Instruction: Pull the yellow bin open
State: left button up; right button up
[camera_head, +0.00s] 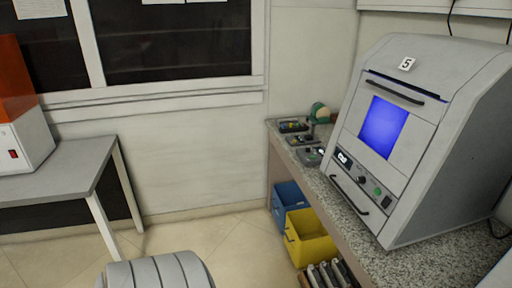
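The yellow bin (308,240) is under the right-hand counter, low near the floor. It sticks out past the counter's front edge, and part of its open top shows. A small dark handle shows on its front face. Its right side and back are hidden by the counter. Neither my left gripper nor my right gripper is in view, so nothing is seen touching the bin.
A blue bin (287,207) sits just behind the yellow one. Grey-and-black items (331,273) stand in front of it. The counter (352,232) holds a large grey machine (433,130). A grey table (70,168) stands left. The floor (222,236) left of the bins is clear.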

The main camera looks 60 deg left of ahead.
aim_at(303, 229)
jog(key=u, duration=1.65)
jog(key=i+j, duration=0.15)
jog(key=j, duration=0.15)
jog(key=i+z, duration=0.05)
